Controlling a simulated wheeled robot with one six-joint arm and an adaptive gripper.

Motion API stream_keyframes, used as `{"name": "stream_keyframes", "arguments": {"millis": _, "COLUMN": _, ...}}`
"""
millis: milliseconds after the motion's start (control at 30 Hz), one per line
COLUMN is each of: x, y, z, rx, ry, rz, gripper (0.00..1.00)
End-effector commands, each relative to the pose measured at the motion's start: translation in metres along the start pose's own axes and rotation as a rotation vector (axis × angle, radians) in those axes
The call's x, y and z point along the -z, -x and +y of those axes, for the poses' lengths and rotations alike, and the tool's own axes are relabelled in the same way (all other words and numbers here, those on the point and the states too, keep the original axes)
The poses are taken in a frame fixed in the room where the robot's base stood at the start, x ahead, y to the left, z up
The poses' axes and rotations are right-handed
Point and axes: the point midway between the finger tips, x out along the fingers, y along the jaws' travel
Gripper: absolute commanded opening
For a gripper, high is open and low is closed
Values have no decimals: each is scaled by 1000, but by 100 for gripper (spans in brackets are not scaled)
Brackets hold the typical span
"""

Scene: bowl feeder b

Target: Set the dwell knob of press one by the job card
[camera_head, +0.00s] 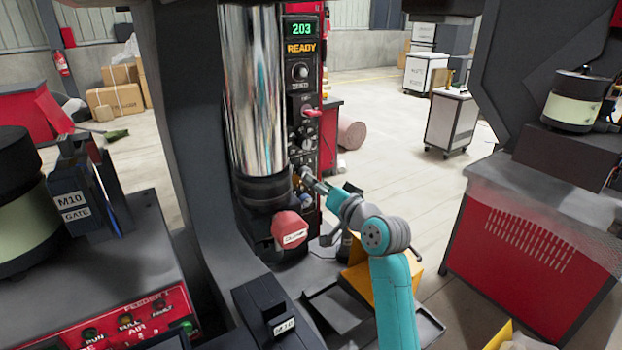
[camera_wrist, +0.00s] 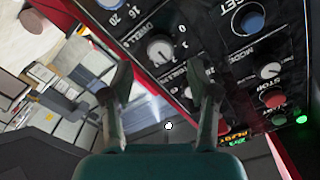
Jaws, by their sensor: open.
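The control panel of a press (camera_head: 302,100) stands beside a chrome cylinder, with a green 203 and READY lit. My gripper (camera_head: 312,180) is at its lower part. In the wrist view my open gripper (camera_wrist: 165,80) has its two fingers apart, with nothing seen held between them. I cannot identify a readable job card.
The panel also has a blue reset button (camera_wrist: 250,20), a mode knob (camera_wrist: 270,70), a red stop button (camera_wrist: 273,98) and another knob (camera_wrist: 112,4). A red part with a white label (camera_head: 290,230) sits below the cylinder.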

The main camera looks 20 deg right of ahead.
Motion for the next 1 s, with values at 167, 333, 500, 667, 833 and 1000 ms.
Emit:
{"name": "stream_keyframes", "arguments": {"millis": 167, "x": 0, "y": 35, "z": 0, "rx": 0, "ry": -1, "rz": 0, "gripper": 60}}
{"name": "stream_keyframes", "arguments": {"millis": 333, "x": 0, "y": 57, "z": 1, "rx": -1, "ry": -1, "rz": 0, "gripper": 60}}
{"name": "stream_keyframes", "arguments": {"millis": 500, "x": 0, "y": 66, "z": 0, "rx": 0, "ry": -1, "rz": 0, "gripper": 60}}
{"name": "stream_keyframes", "arguments": {"millis": 667, "x": 0, "y": 67, "z": 0, "rx": 1, "ry": -1, "rz": 0, "gripper": 60}}
{"name": "stream_keyframes", "arguments": {"millis": 833, "x": 0, "y": 67, "z": 0, "rx": 0, "ry": -1, "rz": 0, "gripper": 60}}
{"name": "stream_keyframes", "arguments": {"millis": 1000, "x": -2, "y": 67, "z": 1, "rx": -2, "ry": -1, "rz": -1, "gripper": 60}}
